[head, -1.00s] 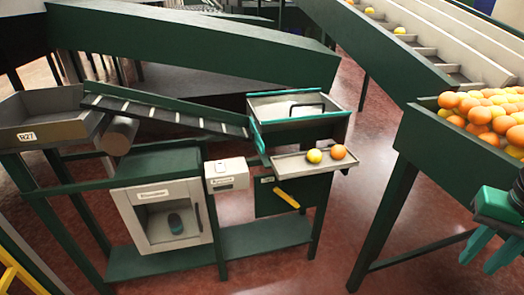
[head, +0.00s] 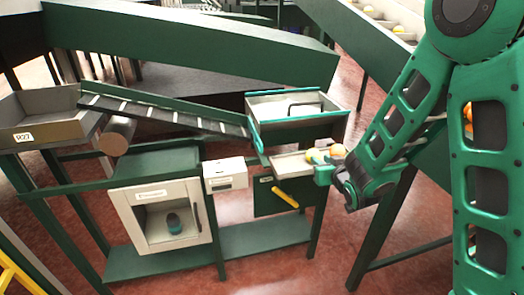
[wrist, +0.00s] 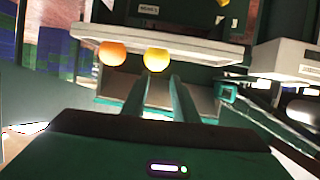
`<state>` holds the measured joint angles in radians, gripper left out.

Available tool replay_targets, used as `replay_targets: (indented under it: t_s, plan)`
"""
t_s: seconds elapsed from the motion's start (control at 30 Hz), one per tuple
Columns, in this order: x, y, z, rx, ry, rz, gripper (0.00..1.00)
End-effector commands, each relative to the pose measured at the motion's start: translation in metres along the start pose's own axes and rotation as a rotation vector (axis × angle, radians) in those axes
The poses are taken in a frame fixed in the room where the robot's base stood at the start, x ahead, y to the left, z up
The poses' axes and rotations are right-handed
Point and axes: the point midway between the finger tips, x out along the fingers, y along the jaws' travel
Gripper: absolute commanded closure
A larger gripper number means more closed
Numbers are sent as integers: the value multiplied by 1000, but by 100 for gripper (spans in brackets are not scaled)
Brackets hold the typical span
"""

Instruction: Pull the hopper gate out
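The hopper (head: 292,127) is a pale open-topped box with dark green sides and a dark bar handle (head: 306,107), at centre right in the head view. A teal piece (head: 257,140) runs down its left front corner. It is probably the teal loop (wrist: 227,93) in the wrist view. I cannot tell for sure which part is the gate. My gripper (head: 322,166) is open, at the right end of the small fruit tray (head: 288,164) below the hopper. In the wrist view, which looks upside down, its two fingers (wrist: 155,100) are apart with nothing clearly held.
An orange (head: 338,150) and a partly hidden yellow fruit lie on the tray; the yellow fruit (wrist: 156,60) is clearer in the wrist view. A yellow lever (head: 285,197) sits below. A white box (head: 225,173) and a slatted chute (head: 165,115) are left of the hopper.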

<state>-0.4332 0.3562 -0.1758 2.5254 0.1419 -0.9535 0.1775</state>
Motion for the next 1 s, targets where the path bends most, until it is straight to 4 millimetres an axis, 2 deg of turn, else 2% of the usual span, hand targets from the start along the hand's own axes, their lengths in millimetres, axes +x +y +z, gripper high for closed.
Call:
replay_targets:
  t_s: [0.03,0.2,0.4,0.53,0.63,1.0]
  plan:
    - [6,-28,3,-14,48,-52,74]
    - [8,-95,0,-25,216,-194,74]
    - [-1,-138,-2,-21,329,-288,74]
    - [-1,-149,-3,-19,353,-310,74]
    - [6,-153,-7,-19,356,-313,74]
    - [58,-171,-27,-21,355,-315,74]
